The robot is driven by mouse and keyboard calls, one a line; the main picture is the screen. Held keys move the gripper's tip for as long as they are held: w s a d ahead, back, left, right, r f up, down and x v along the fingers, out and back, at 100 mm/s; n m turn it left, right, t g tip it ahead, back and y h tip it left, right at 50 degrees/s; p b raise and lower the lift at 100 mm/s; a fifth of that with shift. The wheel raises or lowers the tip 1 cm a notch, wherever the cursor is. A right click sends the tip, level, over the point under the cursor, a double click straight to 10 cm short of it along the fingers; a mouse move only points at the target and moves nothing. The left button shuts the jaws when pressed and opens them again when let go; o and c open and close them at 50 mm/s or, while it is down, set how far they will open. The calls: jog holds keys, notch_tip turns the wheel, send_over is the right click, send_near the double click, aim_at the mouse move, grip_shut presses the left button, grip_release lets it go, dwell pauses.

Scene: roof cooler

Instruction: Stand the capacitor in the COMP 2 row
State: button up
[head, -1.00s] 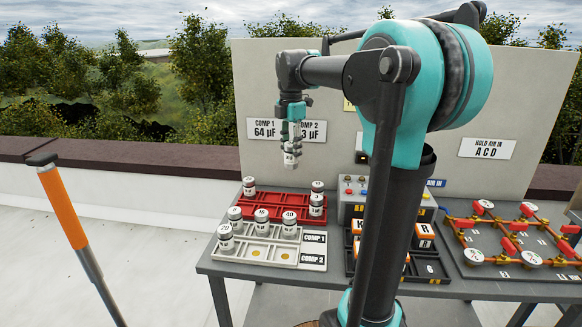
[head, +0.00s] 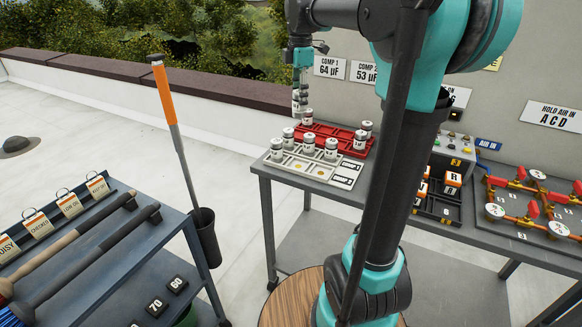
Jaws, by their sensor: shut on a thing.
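My gripper (head: 300,94) is shut on a grey capacitor (head: 299,107) with a pale label, held upright in the air. In the picture it is just above and left of a capacitor (head: 307,117) standing at the left end of the red tray (head: 334,131). The pale tray (head: 306,168) lies in front, marked COMP 1 and COMP 2 at its right end. Its back COMP 1 row holds three capacitors (head: 331,149). Its front COMP 2 row holds one capacitor (head: 276,150) at the left; the spots to its right are empty. The held capacitor's value is unreadable.
Wall signs read COMP 1 64 µF (head: 333,67) and COMP 2 53 µF (head: 364,73). Two more capacitors (head: 363,135) stand at the red tray's right end. A cart (head: 165,250) with tools stands at the left, an orange-handled pole (head: 165,95) beside it. My arm hides part of the bench.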

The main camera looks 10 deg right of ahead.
notch_tip(320, 180, down, 19)
dwell(0.4)
jog(key=o, duration=1.2)
jog(key=shift+f, duration=0.1)
notch_tip(320, 180, up, 12)
jog(key=shift+r, duration=0.15)
